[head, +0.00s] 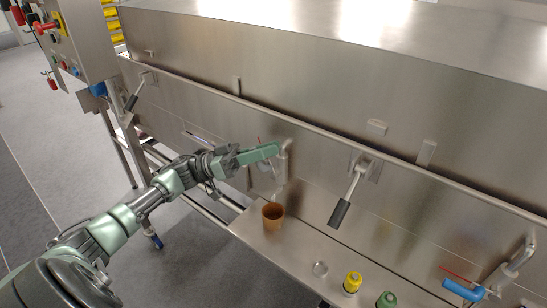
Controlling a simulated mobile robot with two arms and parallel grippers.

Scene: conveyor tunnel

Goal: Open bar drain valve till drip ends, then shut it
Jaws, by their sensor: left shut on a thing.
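The drain valve (283,160) is a bent metal pipe on the steel front panel, near the middle of the head view. A green bar (260,153) lies across it, and a thin red line shows just above. My left gripper (246,156) is at this valve, shut on its handle. The fingers and the handle overlap, so I cannot tell how far the valve is turned. A brown cup (273,217) stands upright on the ledge below the spout. No drip can be made out at this size. My right gripper is not in view.
A second valve with a blue handle (463,290) is at the lower right. A black-gripped lever (341,212) hangs right of the drain valve. A clear round item (320,268), a yellow bottle (352,283) and a green bottle (386,300) stand on the steel ledge (300,254).

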